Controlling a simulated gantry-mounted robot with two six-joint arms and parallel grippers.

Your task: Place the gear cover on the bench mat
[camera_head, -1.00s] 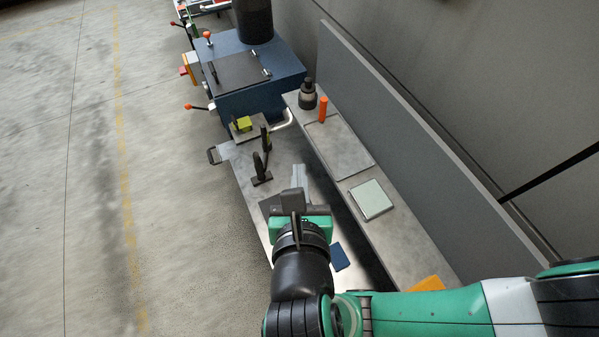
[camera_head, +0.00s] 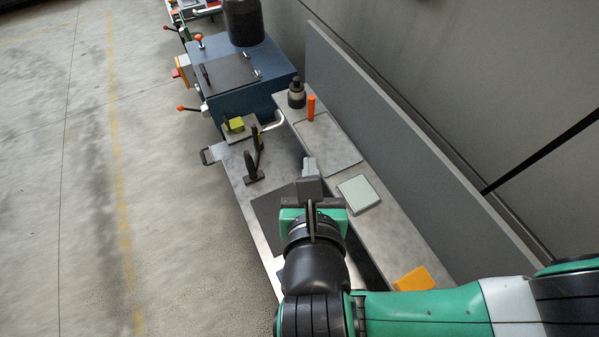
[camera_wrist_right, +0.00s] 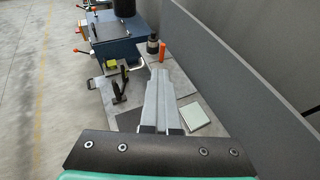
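My right gripper (camera_head: 309,166) is above the bench, pointing away from me; its fingers (camera_wrist_right: 160,100) lie together in the wrist view, with nothing visible between them. A dark flat mat (camera_head: 268,207), likely the bench mat, lies on the lower bench left of the gripper and is partly hidden by it. I cannot tell for sure which thing is the gear cover. A pale green square piece (camera_head: 358,194) lies on the raised shelf right of the gripper; it also shows in the wrist view (camera_wrist_right: 194,116). An orange piece (camera_head: 413,280) lies nearer on the shelf. My left gripper is not in view.
A black upright fixture (camera_head: 252,163) stands on the bench, with a yellow-green block (camera_head: 236,124) behind it. A blue machine (camera_head: 245,95) is beyond. An orange cylinder (camera_head: 311,108) and a dark bottle (camera_head: 296,93) stand on the shelf. A grey panel (camera_head: 400,150) borders the right.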

